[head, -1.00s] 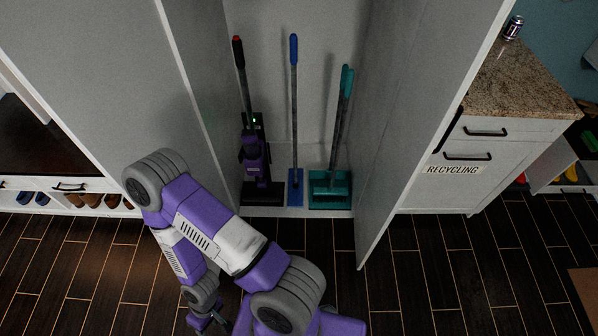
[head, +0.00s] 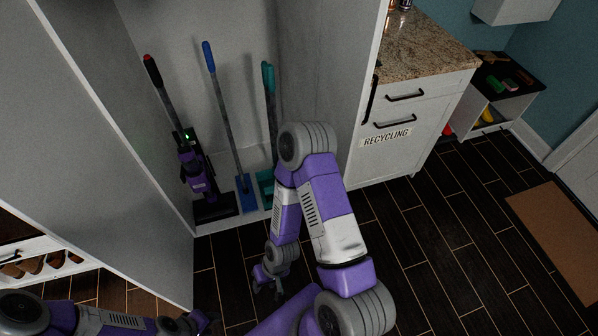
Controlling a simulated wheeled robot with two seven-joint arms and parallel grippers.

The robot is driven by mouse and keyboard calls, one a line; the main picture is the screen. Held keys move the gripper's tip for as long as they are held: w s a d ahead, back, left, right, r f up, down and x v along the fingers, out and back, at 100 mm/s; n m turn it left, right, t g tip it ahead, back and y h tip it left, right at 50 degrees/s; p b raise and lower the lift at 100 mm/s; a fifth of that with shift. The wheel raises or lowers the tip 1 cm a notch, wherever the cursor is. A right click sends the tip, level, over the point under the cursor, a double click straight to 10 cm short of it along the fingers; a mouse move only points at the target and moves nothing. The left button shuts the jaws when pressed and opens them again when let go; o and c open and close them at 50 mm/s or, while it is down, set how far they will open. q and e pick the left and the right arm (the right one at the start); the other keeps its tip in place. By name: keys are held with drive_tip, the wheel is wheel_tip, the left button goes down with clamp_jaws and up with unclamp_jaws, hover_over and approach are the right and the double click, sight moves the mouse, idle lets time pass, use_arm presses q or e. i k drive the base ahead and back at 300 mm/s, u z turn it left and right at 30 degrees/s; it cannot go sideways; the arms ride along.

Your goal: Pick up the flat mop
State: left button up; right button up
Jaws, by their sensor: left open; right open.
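The flat mop has a blue grip, a grey pole (head: 226,118) and a flat blue head. It stands upright against the back of the open closet, between a vacuum and a teal broom and dustpan set. My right gripper (head: 268,288) is low in front of the closet, open and empty, apart from the mop. My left gripper (head: 196,322) is at the bottom edge, open, partly cut off and far from the mop. My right arm hides part of the teal set.
A purple stick vacuum (head: 197,172) stands left of the mop. The teal broom and dustpan (head: 268,95) stand right of it. Closet doors flank the opening. A recycling cabinet (head: 412,115) is at right. Dark floor (head: 440,240) is clear, with a brown mat (head: 555,235) far right.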

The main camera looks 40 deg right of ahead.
sight(249, 202)
drive_tip(key=z, duration=1.65)
drive_tip(key=i, duration=1)
